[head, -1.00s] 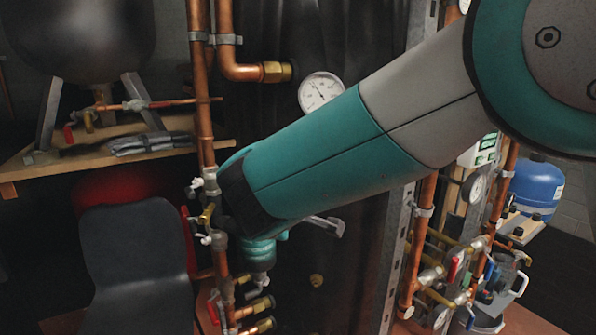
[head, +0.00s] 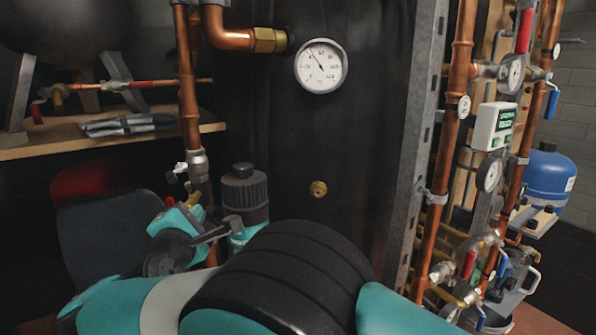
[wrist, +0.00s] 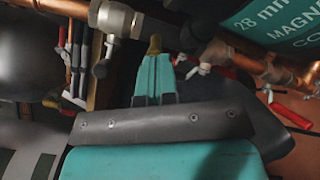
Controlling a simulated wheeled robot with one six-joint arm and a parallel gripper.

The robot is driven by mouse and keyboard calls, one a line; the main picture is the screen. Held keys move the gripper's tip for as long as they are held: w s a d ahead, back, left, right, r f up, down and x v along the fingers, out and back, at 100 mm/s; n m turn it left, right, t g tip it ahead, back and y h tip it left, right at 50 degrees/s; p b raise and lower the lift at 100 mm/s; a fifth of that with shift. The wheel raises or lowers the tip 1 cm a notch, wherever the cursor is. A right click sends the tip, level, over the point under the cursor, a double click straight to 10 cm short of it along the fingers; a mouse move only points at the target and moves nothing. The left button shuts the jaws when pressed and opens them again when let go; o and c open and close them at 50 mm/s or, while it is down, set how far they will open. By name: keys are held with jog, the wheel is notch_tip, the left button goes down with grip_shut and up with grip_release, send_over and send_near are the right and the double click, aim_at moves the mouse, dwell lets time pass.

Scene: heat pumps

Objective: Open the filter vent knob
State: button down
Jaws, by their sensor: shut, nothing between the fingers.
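The filter shows in the head view as a black ribbed cap (head: 245,192) on a teal body (head: 243,235), behind and right of my gripper (head: 192,200). A smaller knob-like top (head: 243,170) sits on the cap; I cannot tell if it is the vent knob. In the wrist view the teal filter body (wrist: 275,22) with white lettering fills the upper right corner. There my gripper (wrist: 155,58) is shut and empty, its teal fingers near a brass fitting at their tips. I cannot tell whether they touch. My arm hides the filter's lower part.
A copper pipe (head: 187,80) stands just left of the filter, with small valves near my gripper. A round gauge (head: 321,66) hangs on the dark panel. A metal upright (head: 420,130) and more pipework stand to the right. A shelf (head: 60,143) is at left.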

aim_at(190, 199)
jog(key=shift+w+d+r, duration=0.1)
jog(key=shift+w+r, duration=0.2)
jog(key=shift+w, duration=0.35)
jog(key=shift+r, duration=0.1)
jog(key=shift+a+r+p, duration=0.25)
jog(key=shift+r+p, duration=0.6)
jog(key=shift+p, duration=0.85)
jog(key=shift+a+r+p, duration=0.2)
jog(key=shift+a+p, duration=0.1)
jog(key=shift+p, duration=0.15)
jog(key=shift+w+d+r+p, duration=0.1)
jog(key=shift+d+p, duration=0.1)
jog(key=shift+p, duration=0.15)
jog(key=shift+s+d+f, duration=0.1)
jog(key=shift+s+f, duration=0.05)
jog(key=shift+s, duration=0.85)
jog(key=shift+s+f, duration=0.2)
jog(key=shift+s, duration=0.75)
jog(key=shift+s+d+f, duration=0.1)
jog(key=shift+s+f, duration=0.05)
jog(key=shift+s, duration=0.85)
jog(key=shift+w, duration=0.1)
